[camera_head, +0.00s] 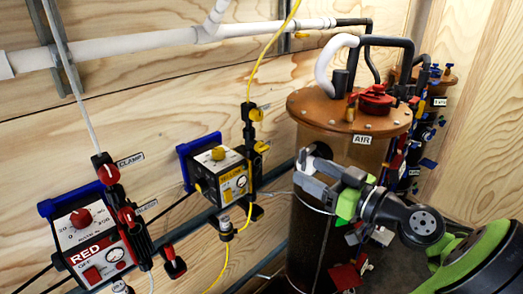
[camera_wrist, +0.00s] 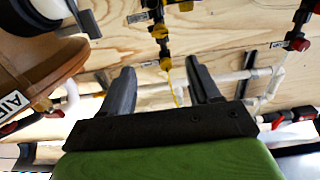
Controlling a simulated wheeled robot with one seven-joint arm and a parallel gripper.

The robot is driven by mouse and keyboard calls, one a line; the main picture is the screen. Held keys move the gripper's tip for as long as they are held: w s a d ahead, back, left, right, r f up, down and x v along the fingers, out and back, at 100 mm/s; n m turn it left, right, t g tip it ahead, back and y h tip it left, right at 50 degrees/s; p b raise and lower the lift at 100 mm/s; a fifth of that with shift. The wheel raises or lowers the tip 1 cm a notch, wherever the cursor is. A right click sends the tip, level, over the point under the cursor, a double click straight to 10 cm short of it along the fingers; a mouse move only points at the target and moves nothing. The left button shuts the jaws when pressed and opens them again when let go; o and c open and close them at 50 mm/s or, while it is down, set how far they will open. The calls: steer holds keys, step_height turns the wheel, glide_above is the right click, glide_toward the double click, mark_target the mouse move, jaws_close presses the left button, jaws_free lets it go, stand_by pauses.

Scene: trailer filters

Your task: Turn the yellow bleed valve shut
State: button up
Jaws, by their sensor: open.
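Two yellow handles sit on the black manifold of the yellow unit: an upper one (camera_head: 256,114) and a lower one (camera_head: 261,146), each beside a small label. Their lettering is too small to read, so I cannot confirm which is the bleed valve; the lower one sits where the red manifold has its lower valve. The wrist view is upside down and shows the yellow handles (camera_wrist: 159,31) beyond my fingers. My gripper (camera_head: 308,172) is open and empty, in front of the AIR cylinder, right of the yellow manifold and apart from it.
The AIR cylinder (camera_head: 335,112) with its brown lid stands close behind my gripper. The yellow control box (camera_head: 218,172) and the red box (camera_head: 92,245) are to the left. The red manifold (camera_head: 128,215) stands between them. Yellow tubing (camera_head: 263,62) runs up the wooden wall.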

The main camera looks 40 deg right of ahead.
mark_target(265, 149)
steer(key=w, duration=0.5)
steer(key=w+b, duration=0.1)
steer(key=w, duration=0.9)
steer(key=shift+w+a+b, duration=0.1)
steer(key=shift+a+b, duration=0.15)
steer(key=shift+b, duration=0.1)
steer(key=shift+c, duration=0.3)
